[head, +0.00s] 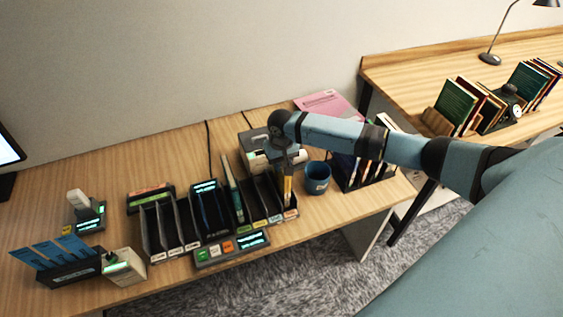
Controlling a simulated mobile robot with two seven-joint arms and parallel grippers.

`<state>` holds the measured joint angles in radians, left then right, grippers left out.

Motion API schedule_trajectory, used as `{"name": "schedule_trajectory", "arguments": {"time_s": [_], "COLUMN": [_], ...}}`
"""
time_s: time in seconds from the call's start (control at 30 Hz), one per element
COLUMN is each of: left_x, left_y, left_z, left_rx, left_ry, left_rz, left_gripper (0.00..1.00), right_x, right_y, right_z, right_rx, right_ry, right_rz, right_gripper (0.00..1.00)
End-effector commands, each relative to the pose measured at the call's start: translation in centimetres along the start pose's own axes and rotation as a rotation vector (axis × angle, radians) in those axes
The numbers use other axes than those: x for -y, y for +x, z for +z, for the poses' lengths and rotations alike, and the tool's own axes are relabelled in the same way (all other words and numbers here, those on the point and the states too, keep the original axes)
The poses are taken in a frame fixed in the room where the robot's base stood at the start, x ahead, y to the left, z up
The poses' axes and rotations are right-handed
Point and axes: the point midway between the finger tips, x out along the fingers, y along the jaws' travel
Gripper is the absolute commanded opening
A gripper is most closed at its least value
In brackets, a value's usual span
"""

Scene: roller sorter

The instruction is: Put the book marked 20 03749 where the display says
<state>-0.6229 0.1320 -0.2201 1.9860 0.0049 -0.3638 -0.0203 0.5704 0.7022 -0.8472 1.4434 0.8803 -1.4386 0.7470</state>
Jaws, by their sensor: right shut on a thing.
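My right gripper (287,171) points down over the right end of the black slotted sorter (176,240). It is shut on a thin tan-yellow book (288,188), which stands upright at the rightmost slots. I cannot tell whether the book rests on the slot floor, and its mark is too small to read. A pale teal book (232,188) stands in a middle slot. Small coloured labels run along the sorter's front. A display unit (230,246) with lit screen and coloured buttons sits in front; its text is unreadable. My left gripper is out of view.
A blue mug (317,178) stands close to the right of the held book. A black rack (352,183) of books is beyond it. A grey machine (255,150) sits behind the sorter. A blue-card holder (60,266) and beige device (124,267) stand at left.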

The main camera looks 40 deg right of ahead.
Motion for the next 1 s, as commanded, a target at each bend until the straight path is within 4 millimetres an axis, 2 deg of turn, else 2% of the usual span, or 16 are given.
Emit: {"name": "schedule_trajectory", "arguments": {"time_s": [0.37, 0.4, 0.5, 0.83, 1.0], "left_x": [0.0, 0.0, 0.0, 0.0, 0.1], "left_y": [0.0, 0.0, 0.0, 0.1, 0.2], "left_z": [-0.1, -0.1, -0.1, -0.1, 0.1], "left_rx": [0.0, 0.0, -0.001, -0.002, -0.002], "left_ry": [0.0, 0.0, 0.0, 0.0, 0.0], "left_rz": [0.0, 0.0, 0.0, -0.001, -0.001], "left_gripper": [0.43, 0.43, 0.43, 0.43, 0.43], "right_x": [0.0, 0.0, 0.0, 0.0, 0.0], "right_y": [0.8, 0.8, 0.7, 0.5, -1.6], "right_z": [0.0, 0.0, 0.0, 0.0, -0.1], "right_rx": [0.001, 0.0, 0.0, 0.0, -0.003], "right_ry": [0.001, 0.001, 0.001, 0.0, 0.0], "right_rz": [0.0, 0.0, 0.0, 0.0, -0.002], "right_gripper": [0.0, 0.3, 0.53, 0.53, 0.53]}}
